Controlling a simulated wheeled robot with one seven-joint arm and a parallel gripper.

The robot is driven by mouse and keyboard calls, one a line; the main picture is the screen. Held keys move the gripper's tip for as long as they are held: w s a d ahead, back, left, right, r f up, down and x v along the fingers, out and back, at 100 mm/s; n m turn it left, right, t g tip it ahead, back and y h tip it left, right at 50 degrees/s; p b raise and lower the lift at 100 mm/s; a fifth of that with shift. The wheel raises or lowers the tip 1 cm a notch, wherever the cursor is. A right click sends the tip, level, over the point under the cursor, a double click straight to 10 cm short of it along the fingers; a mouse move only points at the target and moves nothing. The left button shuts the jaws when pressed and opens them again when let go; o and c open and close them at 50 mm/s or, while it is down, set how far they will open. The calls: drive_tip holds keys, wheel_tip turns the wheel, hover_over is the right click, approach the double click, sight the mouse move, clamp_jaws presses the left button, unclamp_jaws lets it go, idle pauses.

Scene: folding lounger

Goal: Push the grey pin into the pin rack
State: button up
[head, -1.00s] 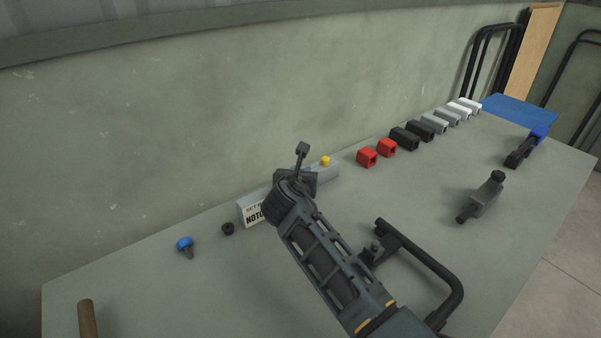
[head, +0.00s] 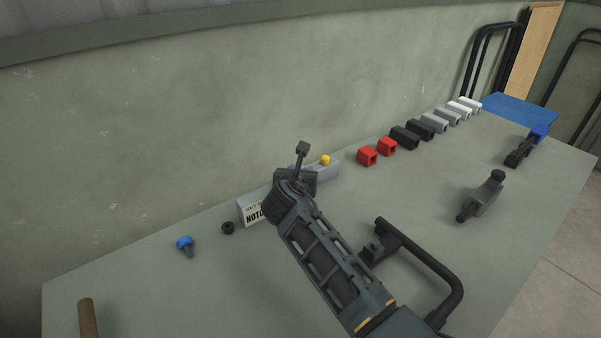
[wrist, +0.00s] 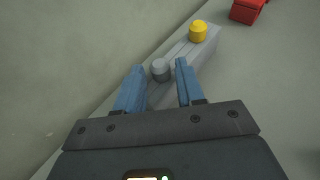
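The pin rack (head: 330,174) is a long grey block near the wall, also in the wrist view (wrist: 208,50). The grey pin (wrist: 160,69) is a round-topped cylinder at the rack, seen between my blue fingertips in the wrist view. A gap shows on each side of it. My gripper (wrist: 160,66) is open around it, not gripping. In the head view my gripper (head: 297,180) is over the rack and hides the grey pin. How deep the pin sits cannot be told. A yellow pin (wrist: 198,30) stands further along the rack, also in the head view (head: 325,160).
Red blocks (head: 367,157) and several black, grey and white blocks line the wall beyond the rack. A blue-headed knob (head: 185,243) and black ring (head: 228,228) lie left of the rack. A black bent-tube frame (head: 440,270) lies right of my arm. The front-left table is fairly clear.

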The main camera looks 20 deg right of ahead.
drive_tip(key=shift+o, duration=1.2)
drive_tip(key=shift+s, duration=0.1)
drive_tip(key=v, duration=0.7)
drive_tip(key=shift+s+a+r, duration=0.2)
drive_tip(key=shift+s, duration=0.05)
